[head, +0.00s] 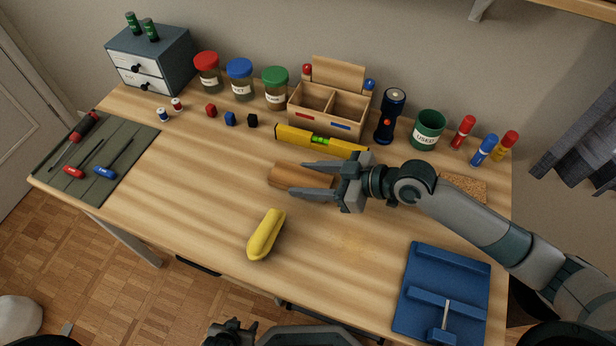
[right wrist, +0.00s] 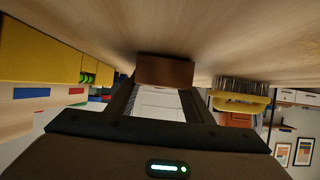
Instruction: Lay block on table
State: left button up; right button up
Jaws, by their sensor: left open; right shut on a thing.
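The brown wooden block (head: 287,177) is over the middle of the table (head: 190,200), in front of the yellow spirit level. My right gripper (head: 312,178) reaches in from the right and is shut on the block, with one finger along each side. The right wrist view shows the block (right wrist: 165,70) between the fingertips, close to the table surface with a dark shadow beside it. I cannot tell whether it touches the table. My left gripper (head: 230,332) is at the bottom edge of the head view, open, off the table's front and partly cut off.
The spirit level (head: 320,141) lies just behind the block. A blue tray-like fixture (head: 442,292) is at the front right. A wooden organizer (head: 328,108) stands behind. The table left of the block is clear.

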pick_arm(q)
jog(key=shift+f, duration=0.1)
pick_arm(e)
jog(key=o, duration=0.7)
jog(key=shift+f, duration=0.15)
jog(key=o, duration=0.4)
pick_arm(q)
jog(key=shift+w+r, duration=0.25)
jog(key=shift+w, duration=0.15)
pick_arm(e)
jog(key=shift+r, duration=0.2)
